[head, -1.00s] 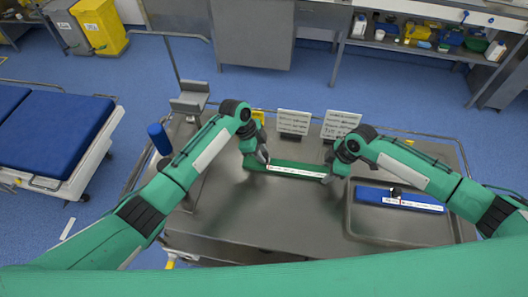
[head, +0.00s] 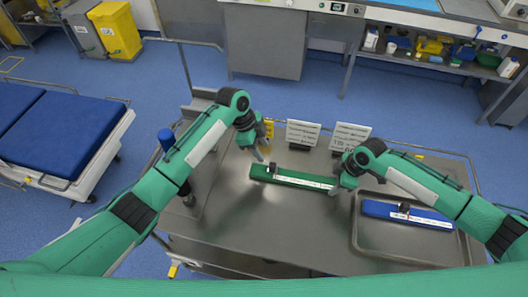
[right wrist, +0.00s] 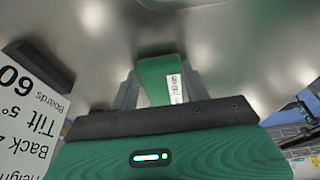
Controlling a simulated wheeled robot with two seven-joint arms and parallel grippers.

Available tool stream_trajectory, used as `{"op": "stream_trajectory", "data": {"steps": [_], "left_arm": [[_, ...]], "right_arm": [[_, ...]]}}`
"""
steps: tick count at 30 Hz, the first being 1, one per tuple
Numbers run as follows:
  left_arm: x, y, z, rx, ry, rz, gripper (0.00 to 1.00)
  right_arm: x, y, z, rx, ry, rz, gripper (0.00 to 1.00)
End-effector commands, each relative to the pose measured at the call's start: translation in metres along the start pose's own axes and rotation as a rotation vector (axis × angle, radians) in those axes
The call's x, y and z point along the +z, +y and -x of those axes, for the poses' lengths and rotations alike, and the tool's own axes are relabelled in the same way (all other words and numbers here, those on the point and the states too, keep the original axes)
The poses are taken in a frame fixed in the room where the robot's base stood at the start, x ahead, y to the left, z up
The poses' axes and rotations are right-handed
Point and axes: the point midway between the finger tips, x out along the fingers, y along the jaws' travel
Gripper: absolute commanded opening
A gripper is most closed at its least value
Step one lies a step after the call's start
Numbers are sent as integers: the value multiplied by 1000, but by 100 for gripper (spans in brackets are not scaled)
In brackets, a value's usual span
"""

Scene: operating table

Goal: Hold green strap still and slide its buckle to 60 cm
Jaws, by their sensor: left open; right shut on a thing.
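The green strap (head: 300,179) lies flat on the steel table, with a white marked scale along it. Its dark buckle (head: 271,170) sits near the strap's left end. My right gripper (head: 335,188) is shut on the strap's right end; in the right wrist view the green strap (right wrist: 154,85) runs between its fingers. My left gripper (head: 259,157) is open and empty, just behind and above the strap's left end, apart from the buckle. The scale numbers are too small to read.
Two white cards (head: 302,133) (head: 350,137) stand behind the strap; a card in the right wrist view (right wrist: 28,115) reads "60" and "Tilt 5°". A blue strap (head: 380,209) with a dark buckle lies in a steel tray (head: 400,249) at right. The front table is clear.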

Motion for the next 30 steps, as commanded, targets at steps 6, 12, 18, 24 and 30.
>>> {"op": "stream_trajectory", "data": {"steps": [6, 12, 18, 24, 30], "left_arm": [[0, 0, 0, 0, 0, 0, 44], [0, 0, 0, 1, 0, 0, 44], [0, 0, 0, 1, 0, 0, 44], [0, 0, 0, 1, 0, 0, 44], [0, 0, 0, 1, 0, 0, 44]], "right_arm": [[0, 0, 0, 1, 1, 0, 24], [0, 0, 0, 0, 1, 0, 64], [0, 0, 0, 0, 1, 0, 72], [0, 0, 4, 1, 1, 0, 72], [0, 1, 36, 3, 1, 2, 72]]}}
